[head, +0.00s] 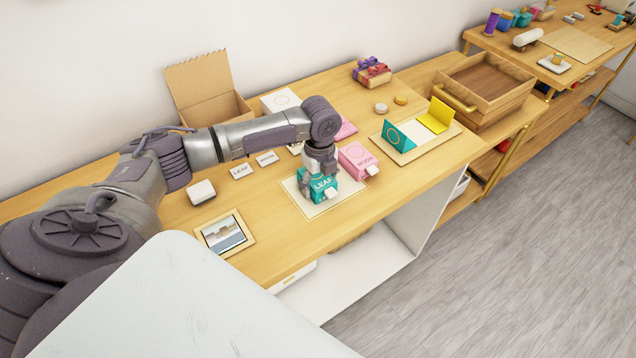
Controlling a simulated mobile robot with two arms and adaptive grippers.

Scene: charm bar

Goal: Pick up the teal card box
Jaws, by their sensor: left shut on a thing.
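The teal card box (322,192), with "LEAF" on its front and a small white tab at its lower right, is at a cream mat (309,213) on the wooden table. My left gripper (320,172) reaches down from above and is shut on the teal box, covering its top. I cannot tell whether the box touches the mat or is slightly raised. A pink "MOON" box (357,161) stands close by on the right. My right gripper is not in view.
A tray (433,139) with teal and yellow folded cards lies to the right. A framed picture (224,235), white block (201,192) and label cards (242,171) lie left. An open cardboard box (207,101) stands behind. The front right tabletop is clear.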

